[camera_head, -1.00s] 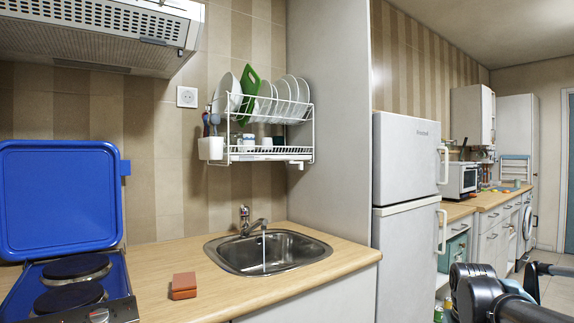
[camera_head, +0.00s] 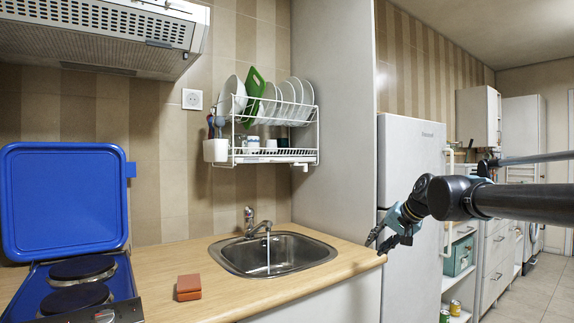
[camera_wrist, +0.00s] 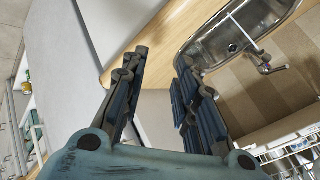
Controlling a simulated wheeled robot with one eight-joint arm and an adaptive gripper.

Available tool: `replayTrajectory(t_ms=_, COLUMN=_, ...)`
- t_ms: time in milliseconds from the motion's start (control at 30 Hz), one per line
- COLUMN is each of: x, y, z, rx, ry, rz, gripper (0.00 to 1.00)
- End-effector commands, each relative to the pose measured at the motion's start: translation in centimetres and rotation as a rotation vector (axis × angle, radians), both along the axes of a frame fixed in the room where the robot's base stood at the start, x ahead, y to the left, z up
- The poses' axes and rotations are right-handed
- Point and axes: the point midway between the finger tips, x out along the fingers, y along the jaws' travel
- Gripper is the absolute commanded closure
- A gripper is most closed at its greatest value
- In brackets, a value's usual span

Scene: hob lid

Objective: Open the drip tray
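A white wire dish rack (camera_head: 316,125) hangs on the wall above the sink. Along its bottom runs a thin white tray (camera_head: 275,158), which I take to be the drip tray; it appears to sit in under the rack. My gripper (camera_head: 376,245) is by the right front end of the counter, beside the fridge, lower than the rack and to its right. In the wrist view my gripper (camera_wrist: 155,85) is open, with nothing between its fingers. That view shows the rack's edge (camera_wrist: 280,150) at the lower right.
The steel sink (camera_head: 225,255) with running tap (camera_head: 250,220) lies below the rack. A red-brown sponge-like block (camera_head: 188,287) lies on the counter (camera_head: 225,302). The blue hob lid (camera_head: 64,200) stands open at left. The fridge (camera_head: 405,160) and tall grey panel (camera_head: 333,120) stand at right.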

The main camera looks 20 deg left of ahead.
Motion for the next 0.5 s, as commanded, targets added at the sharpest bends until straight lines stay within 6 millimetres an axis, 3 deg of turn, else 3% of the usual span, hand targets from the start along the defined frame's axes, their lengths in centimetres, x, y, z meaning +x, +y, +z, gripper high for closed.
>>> replayTrajectory(t_ms=33, x=1.5, y=2.6, z=3.0, rx=0.072, ry=-0.011, rz=-0.004, gripper=0.72)
replayTrajectory(t_ms=100, x=3.4, y=5.9, z=6.9, rx=0.178, ry=-0.021, rz=-0.022, gripper=0.72)
replayTrajectory(t_ms=300, x=7.7, y=14.9, z=17.6, rx=0.481, ry=-0.001, rz=-0.087, gripper=0.72)
replayTrajectory(t_ms=400, x=9.2, y=18.5, z=21.9, rx=0.61, ry=0.025, rz=-0.122, gripper=0.72)
replayTrajectory(t_ms=500, x=10.2, y=21.2, z=25.1, rx=0.705, ry=0.054, rz=-0.153, gripper=0.72)
